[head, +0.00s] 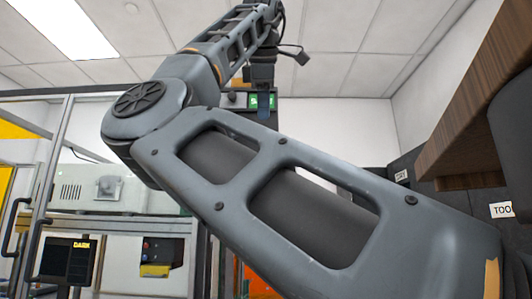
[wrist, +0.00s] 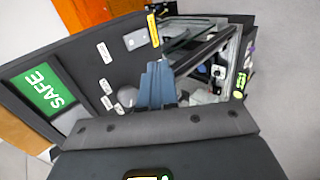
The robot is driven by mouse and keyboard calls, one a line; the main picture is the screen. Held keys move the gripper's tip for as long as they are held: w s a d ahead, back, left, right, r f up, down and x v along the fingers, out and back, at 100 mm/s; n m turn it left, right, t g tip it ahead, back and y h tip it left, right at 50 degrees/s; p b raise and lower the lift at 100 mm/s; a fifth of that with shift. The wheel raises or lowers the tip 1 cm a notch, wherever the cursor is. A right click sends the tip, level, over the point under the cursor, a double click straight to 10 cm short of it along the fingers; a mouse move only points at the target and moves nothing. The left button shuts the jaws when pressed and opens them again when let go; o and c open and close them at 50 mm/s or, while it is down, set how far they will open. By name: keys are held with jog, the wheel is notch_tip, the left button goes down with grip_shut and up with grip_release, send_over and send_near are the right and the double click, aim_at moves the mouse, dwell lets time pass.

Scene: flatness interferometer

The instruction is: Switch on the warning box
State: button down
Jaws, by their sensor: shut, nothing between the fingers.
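A dark panel (wrist: 85,50) with a lit green SAFE sign (wrist: 45,88) fills the left and middle of the wrist view, turned on its side. I take it to be the warning box, but its name is not readable. Several small white labels and a metal plate (wrist: 137,40) are on it. A rounded grey control (wrist: 127,96) shows beside my fingers, partly hidden. My gripper (wrist: 156,68) is shut and empty, its blue fingers in front of the panel; contact cannot be told.
An open-framed instrument (wrist: 215,65) lies beyond the fingers in the wrist view. In the head view, a DARK display (head: 70,262) and a small button box (head: 160,252) are at lower left by a metal frame. A wooden shelf (head: 475,110) juts in at right.

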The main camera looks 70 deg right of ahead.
jog(key=shift+d+f, duration=0.1)
dwell(0.3)
jog(key=d+r+p+x, duration=0.1)
jog(key=p+x, duration=0.1)
jog(key=x, duration=1.1)
jog(key=shift+w+d+r+p, duration=0.25)
jog(key=shift+w+r+p, duration=0.05)
jog(key=shift+w+r, duration=0.1)
